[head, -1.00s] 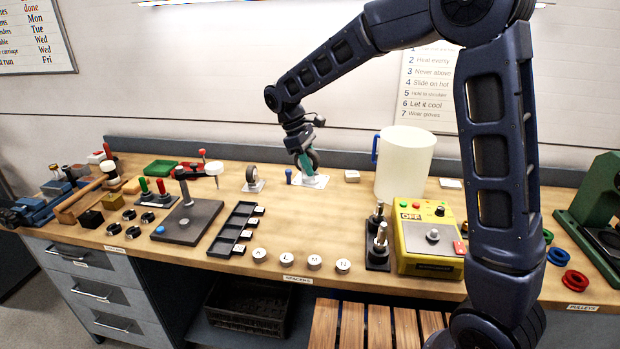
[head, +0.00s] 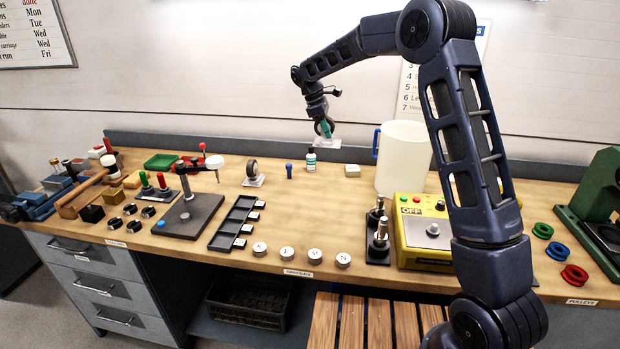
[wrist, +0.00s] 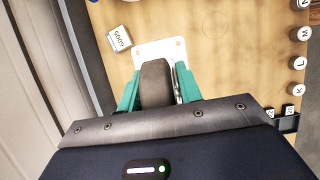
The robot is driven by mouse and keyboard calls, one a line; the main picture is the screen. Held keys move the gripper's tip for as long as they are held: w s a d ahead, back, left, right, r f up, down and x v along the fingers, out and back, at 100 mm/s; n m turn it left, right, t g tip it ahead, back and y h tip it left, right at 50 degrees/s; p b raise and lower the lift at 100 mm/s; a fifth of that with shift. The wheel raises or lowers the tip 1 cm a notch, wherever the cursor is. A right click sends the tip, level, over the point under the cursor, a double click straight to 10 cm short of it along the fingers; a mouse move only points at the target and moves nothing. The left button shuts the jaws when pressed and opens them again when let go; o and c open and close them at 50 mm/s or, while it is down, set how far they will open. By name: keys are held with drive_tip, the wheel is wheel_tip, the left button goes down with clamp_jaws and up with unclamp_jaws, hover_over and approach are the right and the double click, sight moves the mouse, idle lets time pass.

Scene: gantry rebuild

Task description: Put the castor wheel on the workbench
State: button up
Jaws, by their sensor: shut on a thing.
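My gripper (head: 326,127) is shut on a castor wheel with a dark tyre and a pale square plate (head: 325,143). It holds the wheel in the air above the back of the wooden workbench (head: 290,220), plate facing down. In the wrist view, the dark castor wheel (wrist: 155,84) sits between the green fingertips of my gripper (wrist: 157,90), with its white plate beyond them. A second castor wheel (head: 252,170) stands on the bench, left of my gripper.
A bottle (head: 311,160), a blue peg (head: 289,171) and a small white block (head: 352,171) stand below and near my gripper. A tall white jug (head: 402,165) and a yellow control box (head: 424,230) are to the right. Bare wood lies in front of the bottle.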

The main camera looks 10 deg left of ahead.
wheel_tip(320, 180, down, 19)
drive_tip(key=shift+r, duration=0.1)
idle(0.5)
drive_tip(key=o, duration=1.2)
drive_tip(key=shift+f, duration=0.2)
drive_tip(key=shift+r, duration=0.15)
drive_tip(key=v, duration=1.2)
